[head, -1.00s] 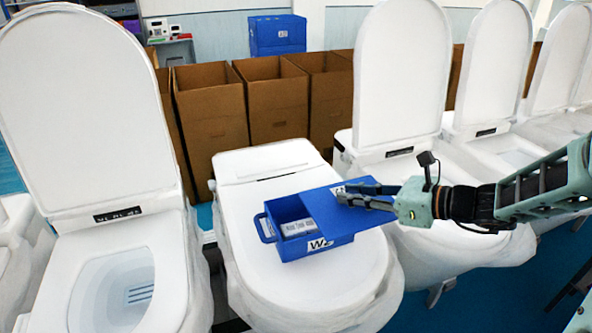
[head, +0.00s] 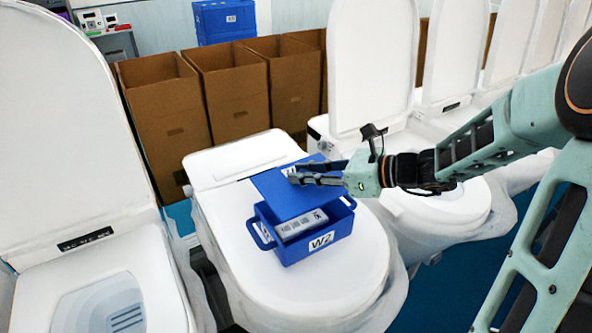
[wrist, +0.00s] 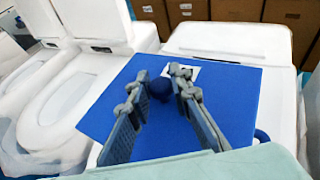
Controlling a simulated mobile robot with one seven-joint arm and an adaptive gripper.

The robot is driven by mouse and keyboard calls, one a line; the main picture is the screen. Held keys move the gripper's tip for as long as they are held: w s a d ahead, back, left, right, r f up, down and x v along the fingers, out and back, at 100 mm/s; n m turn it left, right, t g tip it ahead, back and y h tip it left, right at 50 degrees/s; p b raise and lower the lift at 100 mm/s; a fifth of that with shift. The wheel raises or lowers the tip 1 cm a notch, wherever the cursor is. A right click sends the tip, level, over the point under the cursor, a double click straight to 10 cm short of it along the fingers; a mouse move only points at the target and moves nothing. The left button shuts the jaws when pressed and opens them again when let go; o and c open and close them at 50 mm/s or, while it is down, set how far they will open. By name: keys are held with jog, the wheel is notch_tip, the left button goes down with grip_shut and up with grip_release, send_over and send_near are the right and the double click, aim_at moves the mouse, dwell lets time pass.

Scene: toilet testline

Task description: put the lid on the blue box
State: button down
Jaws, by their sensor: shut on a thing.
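The blue box (head: 318,246) with a "W2" label sits on the closed lid of the middle toilet. Its front part is uncovered, and a grey labelled item (head: 302,223) shows inside. The blue lid (head: 283,205) is a flat panel above the back part of the box, shifted toward the back left. I cannot tell whether it touches the rim. My gripper (head: 293,178) reaches in from the right and is shut on the lid's knob. In the wrist view the round blue knob (wrist: 157,88) is between the fingers, and the lid (wrist: 105,110) hides most of the box.
The middle toilet (head: 350,285) has bare white surface around the box. Toilets with raised lids stand on the left (head: 70,130) and right (head: 372,70). Open cardboard boxes (head: 165,115) line the back, with a blue crate (head: 224,20) behind them.

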jog(key=shift+f+b, duration=2.8)
jog(key=shift+f, duration=0.6)
jog(key=shift+f, duration=0.4)
jog(key=c, duration=1.7)
grip_release()
jog(key=shift+r+p, duration=2.95)
jog(key=shift+r, duration=0.6)
